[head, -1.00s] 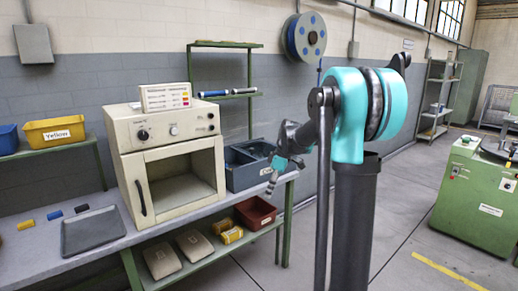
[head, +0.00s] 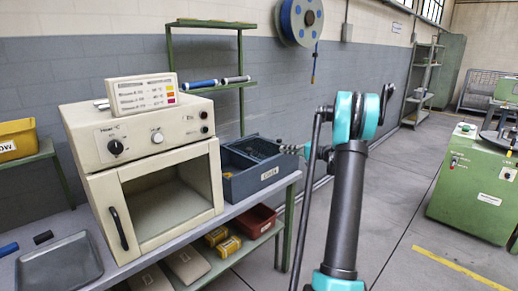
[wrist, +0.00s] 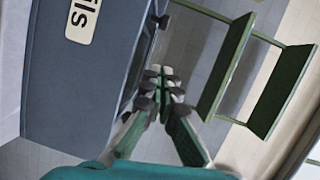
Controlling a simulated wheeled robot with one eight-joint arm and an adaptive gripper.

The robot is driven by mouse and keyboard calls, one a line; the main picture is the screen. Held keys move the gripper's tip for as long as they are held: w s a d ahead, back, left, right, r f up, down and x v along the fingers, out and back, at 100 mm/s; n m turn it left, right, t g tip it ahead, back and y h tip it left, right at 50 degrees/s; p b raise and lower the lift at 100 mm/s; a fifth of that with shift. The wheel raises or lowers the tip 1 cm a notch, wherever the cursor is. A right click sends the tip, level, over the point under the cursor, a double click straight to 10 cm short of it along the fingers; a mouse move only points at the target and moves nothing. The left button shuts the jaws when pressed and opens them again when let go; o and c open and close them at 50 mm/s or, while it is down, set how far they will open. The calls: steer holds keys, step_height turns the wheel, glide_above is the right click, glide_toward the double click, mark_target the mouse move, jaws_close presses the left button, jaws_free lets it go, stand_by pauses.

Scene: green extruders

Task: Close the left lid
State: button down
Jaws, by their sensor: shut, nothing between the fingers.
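A dark blue-grey box (head: 262,182) with a white label stands at the right end of the workbench, right of the oven. Its top looks open at the left, where something orange lies inside; a darker panel shows toward the back. I cannot tell which part is the left lid. The box side and label also fill the left of the wrist view (wrist: 72,75). My gripper (head: 284,148) is shut and empty, at the box's right rear edge in the head view. Its fingertips (wrist: 160,73) are together in the wrist view, right of the box; contact is unclear.
A cream oven (head: 160,140) stands on the workbench (head: 195,238), left of the box. A green shelf (head: 222,88) rises behind. A red bin (head: 256,219) sits on the lower shelf. A green machine (head: 470,190) stands at the right, with open floor before it.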

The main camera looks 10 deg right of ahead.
mark_target(259, 156)
steer(key=x, duration=1)
steer(key=shift+w+a, duration=0.15)
steer(key=shift+w, duration=0.05)
steer(key=shift+s+a+f, duration=0.1)
steer(key=shift+s+a, duration=0.1)
steer(key=shift+a, duration=0.35)
steer(key=shift+s+a, duration=0.15)
steer(key=shift+a, duration=0.4)
steer(key=shift+s+a+f, duration=0.1)
steer(key=shift+a, duration=0.55)
steer(key=s+a, duration=1)
steer(key=a, duration=0.5)
steer(key=shift+s, duration=0.4)
